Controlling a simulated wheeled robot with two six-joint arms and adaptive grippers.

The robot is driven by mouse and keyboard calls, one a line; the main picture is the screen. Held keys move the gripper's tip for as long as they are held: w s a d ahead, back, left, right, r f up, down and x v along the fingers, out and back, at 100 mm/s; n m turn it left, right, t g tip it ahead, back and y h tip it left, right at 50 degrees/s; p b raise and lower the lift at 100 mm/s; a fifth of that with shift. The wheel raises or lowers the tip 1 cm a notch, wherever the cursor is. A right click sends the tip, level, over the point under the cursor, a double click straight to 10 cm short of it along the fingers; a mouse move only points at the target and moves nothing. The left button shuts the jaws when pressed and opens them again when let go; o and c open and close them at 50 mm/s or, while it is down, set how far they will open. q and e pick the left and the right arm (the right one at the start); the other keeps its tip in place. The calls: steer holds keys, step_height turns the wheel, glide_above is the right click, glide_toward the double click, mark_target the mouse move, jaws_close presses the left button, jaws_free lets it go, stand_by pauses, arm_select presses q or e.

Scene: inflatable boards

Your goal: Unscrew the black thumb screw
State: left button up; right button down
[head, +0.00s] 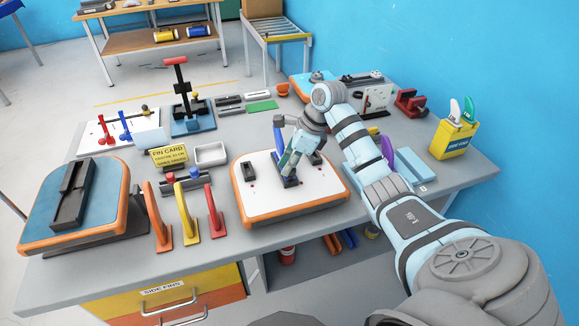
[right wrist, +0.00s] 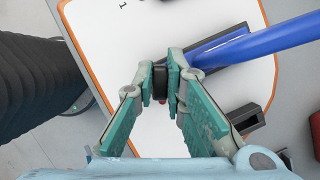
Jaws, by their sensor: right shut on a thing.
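My right gripper (head: 292,170) is low over the white board with the orange rim (head: 262,203), beside the dark fin box there. In the right wrist view my right gripper (right wrist: 161,84) has its green pads closed on the black thumb screw (right wrist: 160,83). A small red spot shows on the board just below the screw. A blue fin (right wrist: 268,38) stands in the dark fin box (right wrist: 238,122) next to the fingers; the fin (head: 278,134) also shows in the head view. The screw is hidden in the head view. My left gripper is not in view.
Orange, yellow and red fins (head: 185,212) stand left of the board. A blue board (head: 40,207) with a dark box lies at far left. A yellow bin (head: 455,138) stands at right.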

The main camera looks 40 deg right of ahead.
steer(key=shift+f, duration=0.15)
steer(key=shift+n+g+b, duration=0.4)
steer(key=shift+n+b, duration=0.05)
steer(key=shift+n, duration=0.55)
steer(key=shift+s+n+y, duration=0.1)
steer(key=shift+n+y, duration=0.3)
steer(key=shift+n, duration=0.3)
steer(key=shift+g, duration=0.3)
steer(key=shift+n+g+b, duration=0.3)
steer(key=shift+n+b, duration=0.4)
steer(key=shift+n, duration=0.3)
steer(key=shift+s+a+n+y+p, duration=0.15)
steer(key=shift+n+y+p, duration=0.2)
steer(key=shift+n, duration=0.35)
steer(key=shift+g, duration=0.3)
